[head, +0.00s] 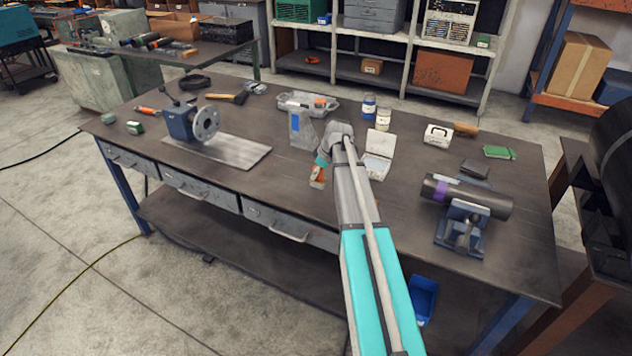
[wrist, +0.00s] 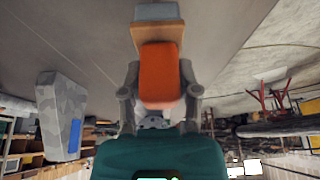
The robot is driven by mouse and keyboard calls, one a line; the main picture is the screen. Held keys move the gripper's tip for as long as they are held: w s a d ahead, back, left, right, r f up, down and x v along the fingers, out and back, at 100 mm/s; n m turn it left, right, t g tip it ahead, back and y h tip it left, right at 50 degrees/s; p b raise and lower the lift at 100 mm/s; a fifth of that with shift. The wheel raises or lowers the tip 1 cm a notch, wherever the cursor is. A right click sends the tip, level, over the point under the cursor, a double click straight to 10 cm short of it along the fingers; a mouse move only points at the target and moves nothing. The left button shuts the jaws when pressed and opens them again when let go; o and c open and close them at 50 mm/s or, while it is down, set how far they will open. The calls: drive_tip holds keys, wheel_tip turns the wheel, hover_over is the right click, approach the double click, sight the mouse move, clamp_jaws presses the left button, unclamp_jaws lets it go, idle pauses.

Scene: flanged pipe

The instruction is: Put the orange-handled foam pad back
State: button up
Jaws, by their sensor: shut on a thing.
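The orange-handled foam pad (head: 317,178) hangs below my gripper (head: 322,160) in the head view, above the middle front of the workbench (head: 290,205). In the wrist view its orange handle (wrist: 160,75) sits between the two fingers of my gripper (wrist: 160,88), which are shut on it. A tan layer and a grey-blue layer of the pad show beyond the handle. The pad appears clear of the bench top, though the exact gap is hard to tell. My wrist hides part of the gripper in the head view.
A grey block-like container (head: 302,130) stands close left of my gripper. Behind it is a grey tray (head: 308,104). A flange in a vise (head: 190,122) stands at left, a dark pipe on a stand (head: 466,196) at right. An open white case (head: 378,155) lies right of my arm.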

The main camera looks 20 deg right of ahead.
drive_tip(key=shift+f+b, duration=0.8)
drive_tip(key=shift+f, duration=0.35)
drive_tip(key=shift+f, duration=0.15)
drive_tip(key=o, duration=1)
drive_tip(key=shift+r, duration=0.25)
drive_tip(key=p+v, duration=0.3)
drive_tip(key=shift+a, duration=0.1)
drive_tip(key=p+v, duration=0.8)
drive_tip(key=v, duration=0.1)
drive_tip(key=shift+a, duration=0.1)
